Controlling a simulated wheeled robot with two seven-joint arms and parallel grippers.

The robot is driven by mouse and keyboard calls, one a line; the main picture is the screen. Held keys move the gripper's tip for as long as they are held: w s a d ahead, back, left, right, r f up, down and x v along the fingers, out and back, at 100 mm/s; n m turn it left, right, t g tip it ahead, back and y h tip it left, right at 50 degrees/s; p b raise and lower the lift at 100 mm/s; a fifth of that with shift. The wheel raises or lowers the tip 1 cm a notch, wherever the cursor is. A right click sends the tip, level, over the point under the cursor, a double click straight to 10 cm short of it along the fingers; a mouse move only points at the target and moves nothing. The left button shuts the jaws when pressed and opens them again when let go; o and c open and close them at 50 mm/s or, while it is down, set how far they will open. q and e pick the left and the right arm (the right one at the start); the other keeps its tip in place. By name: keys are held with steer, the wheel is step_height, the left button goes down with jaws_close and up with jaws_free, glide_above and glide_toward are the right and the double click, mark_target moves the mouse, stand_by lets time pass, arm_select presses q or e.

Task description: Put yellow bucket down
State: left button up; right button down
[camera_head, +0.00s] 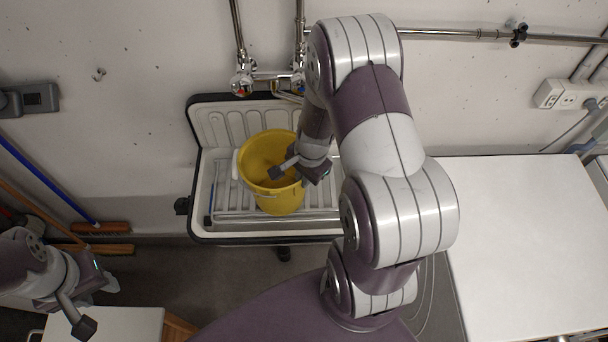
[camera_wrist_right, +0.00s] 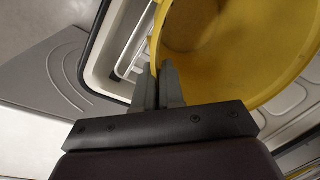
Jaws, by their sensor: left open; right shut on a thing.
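The yellow bucket (camera_head: 281,200) is upright over the slatted rack of the utility sink (camera_head: 212,172) in the head view. Whether its base touches the rack is hard to tell. It also fills the upper right of the right wrist view (camera_wrist_right: 225,75). My right gripper is shut on the bucket's rim; its two fingers (camera_wrist_right: 158,76) pinch the rim in the right wrist view. In the head view my right arm hides part of the sink's right side. My left gripper (camera_head: 97,306) is open and empty at the lower left, well away from the bucket.
Pipes and taps (camera_head: 243,80) are on the wall above the sink. A white worktop (camera_head: 525,240) is to the right. Brooms (camera_head: 100,228) lean at the left wall. A small white-topped cabinet (camera_head: 110,326) stands at the bottom left.

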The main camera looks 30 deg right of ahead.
steer(key=shift+s+f, duration=0.15)
steer(key=shift+f, duration=0.15)
steer(key=c, duration=1.2)
jaws_free()
steer(key=shift+c, duration=0.2)
steer(key=shift+r, duration=0.15)
step_height(320, 180, up, 11)
steer(key=s, duration=0.2)
steer(key=s+a+r+n, duration=0.1)
steer(key=s+a+n, duration=0.3)
steer(key=a+n, duration=0.5)
steer(key=n, duration=0.6)
steer(key=shift+s+a+r+n, duration=0.2)
steer(key=shift+a+r+n, duration=0.2)
